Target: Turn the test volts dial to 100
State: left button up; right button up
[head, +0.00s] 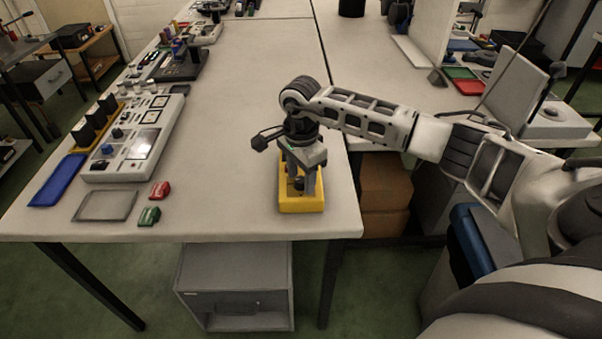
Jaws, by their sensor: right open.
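A yellow box (301,204) sits near the front right corner of the white table. A dark knob (298,184) shows on its top, partly hidden by my gripper; I cannot tell if it is the test volts dial or where it points. My right gripper (302,189) points down over the box with its fingers open on either side of the knob. I cannot tell whether the fingers touch it. A grey panel (125,162) with several knobs and meters lies on the left of the table; its labels are too small to read. My left gripper is not in view.
A red block (159,190), a green block (149,216), a clear tray (90,207) and a blue tray (58,180) lie at the table's front left. The table's middle is clear. A second table (375,60) adjoins at the back right.

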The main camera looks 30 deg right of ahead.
jog(key=c, duration=1)
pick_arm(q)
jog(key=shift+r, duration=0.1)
